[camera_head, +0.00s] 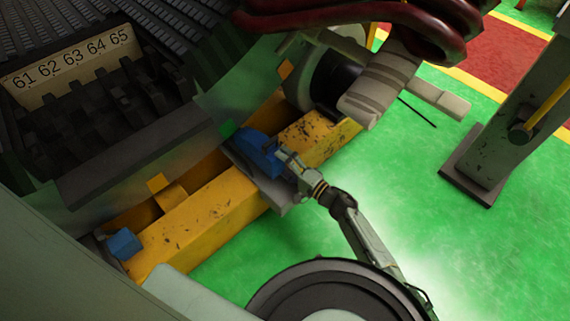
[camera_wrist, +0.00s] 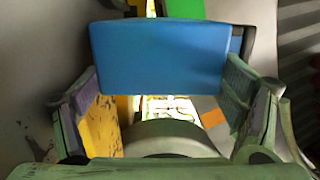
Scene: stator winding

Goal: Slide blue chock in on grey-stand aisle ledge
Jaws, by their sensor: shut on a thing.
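A blue chock (camera_head: 257,152) is at the tip of my gripper (camera_head: 280,160), over the yellow beam at the foot of the large machine. In the wrist view the blue chock (camera_wrist: 160,58) fills the space ahead of my two fingers (camera_wrist: 160,95), its broad face toward the camera. My gripper is shut on it. A small green piece (camera_head: 228,129) lies just beyond the chock, and it also shows in the wrist view (camera_wrist: 184,9). A grey plate (camera_head: 268,186) crosses the beam under the chock. I cannot tell whether the chock touches it.
The yellow beam (camera_head: 205,207) runs diagonally along the machine. A second blue block (camera_head: 125,243) sits at its near left end. Slots numbered 61 to 65 (camera_head: 70,58) are above left. Dark red cables (camera_head: 350,18) hang at the top.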

